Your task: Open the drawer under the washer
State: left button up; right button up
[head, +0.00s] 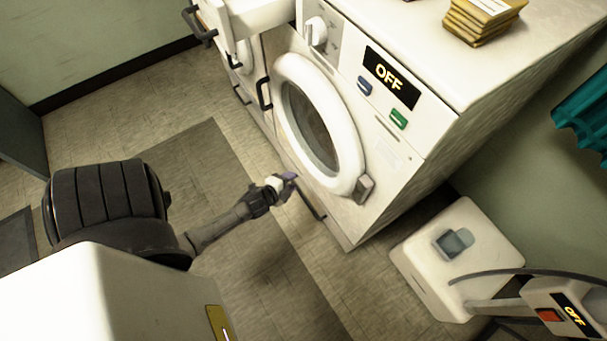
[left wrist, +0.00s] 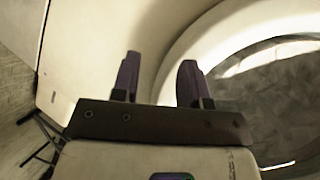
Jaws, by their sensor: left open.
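The white washer (head: 400,135) has a round door (head: 318,125) with dark glass, which appears closed. Under it, low on the front, is a drawer with a dark bar handle (head: 312,202); the drawer front looks flush with the washer. My left gripper (head: 287,179) is open and empty, just left of the lower door rim and near the upper end of that handle. In the left wrist view its two fingers (left wrist: 157,80) stand apart in front of the white front panel and the round door rim. No contact with the handle can be made out. My right gripper is not in view.
Another white machine with dark handles (head: 264,93) stands left of the washer, with a part jutting out above. A white box (head: 458,250) stands on the floor at right, beside a red-switch device (head: 560,312). Floor (head: 170,130) before the washer is clear.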

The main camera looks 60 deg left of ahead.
pick_arm(q)
notch_tip(320, 180, down, 18)
jog(key=s+a+m+t+h+b, duration=0.1)
jog(key=s+a+m+t+b, duration=0.2)
jog(key=b, duration=0.8)
jog(key=m+h+b, duration=0.2)
jog(key=m+b, duration=0.2)
jog(key=b, duration=0.6)
send_near(304, 198)
jog(key=shift+t, duration=0.4)
jog(key=shift+f+b+x, duration=0.25)
jog(key=shift+b+x, duration=0.6)
jog(key=shift+x, duration=0.85)
jog(key=shift+f+b+x, duration=0.25)
jog(key=shift+b+x, duration=0.65)
jog(key=shift+x, duration=0.8)
jog(key=shift+f+b+x, duration=0.25)
jog(key=shift+b+x, duration=0.6)
jog(key=shift+x, duration=0.85)
jog(key=shift+s+a, duration=0.15)
jog(key=shift+s, duration=0.1)
jog(key=shift+c, duration=0.2)
grip_shut()
